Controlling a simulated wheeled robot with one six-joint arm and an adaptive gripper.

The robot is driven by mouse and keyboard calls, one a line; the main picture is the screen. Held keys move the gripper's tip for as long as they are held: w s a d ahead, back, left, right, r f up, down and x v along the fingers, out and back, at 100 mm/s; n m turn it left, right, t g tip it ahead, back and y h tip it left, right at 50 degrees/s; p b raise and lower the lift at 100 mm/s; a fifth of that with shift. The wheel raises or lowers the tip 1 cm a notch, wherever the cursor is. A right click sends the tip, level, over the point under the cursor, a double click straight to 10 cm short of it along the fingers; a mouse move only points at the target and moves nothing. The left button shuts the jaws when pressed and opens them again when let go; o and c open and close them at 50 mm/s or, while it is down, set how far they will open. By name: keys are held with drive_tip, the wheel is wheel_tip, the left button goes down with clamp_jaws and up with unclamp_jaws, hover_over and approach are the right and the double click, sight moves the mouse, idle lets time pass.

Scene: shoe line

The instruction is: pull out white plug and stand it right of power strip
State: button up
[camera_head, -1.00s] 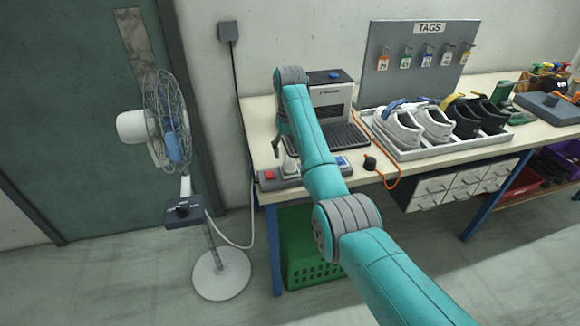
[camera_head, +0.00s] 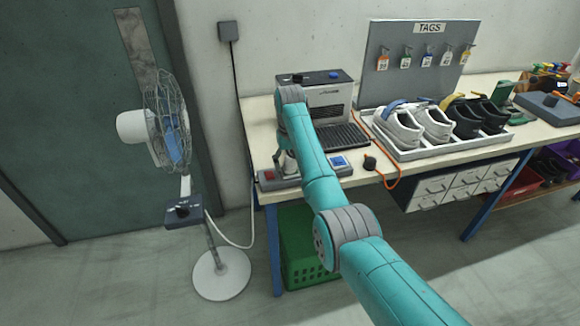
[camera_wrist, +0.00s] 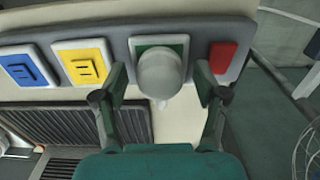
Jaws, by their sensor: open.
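The white plug (camera_wrist: 160,72) sits in the green-framed socket of the power strip (camera_wrist: 122,40) in the wrist view. My gripper (camera_wrist: 160,97) is open, with one finger on each side of the plug; I cannot tell whether the fingers touch it. The strip also has a yellow socket (camera_wrist: 82,62), a blue socket (camera_wrist: 28,68) and a red switch (camera_wrist: 222,56). In the head view the power strip (camera_head: 268,185) lies along the bench's front left edge. My arm hides its middle, and the plug is mostly hidden by my gripper (camera_head: 285,160).
A grey machine with a ribbed plate (camera_head: 342,137) stands behind the strip. A black plug (camera_head: 369,162) with an orange cord lies right of the strip, near the bench edge. A shoe tray (camera_head: 440,150) is farther right. A fan (camera_head: 168,135) stands left of the bench.

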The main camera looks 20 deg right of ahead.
sight(290, 160)
idle(0.5)
clamp_jaws()
drive_tip(key=shift+r, duration=0.1)
drive_tip(key=shift+r, duration=0.1)
drive_tip(key=shift+r, duration=2.8)
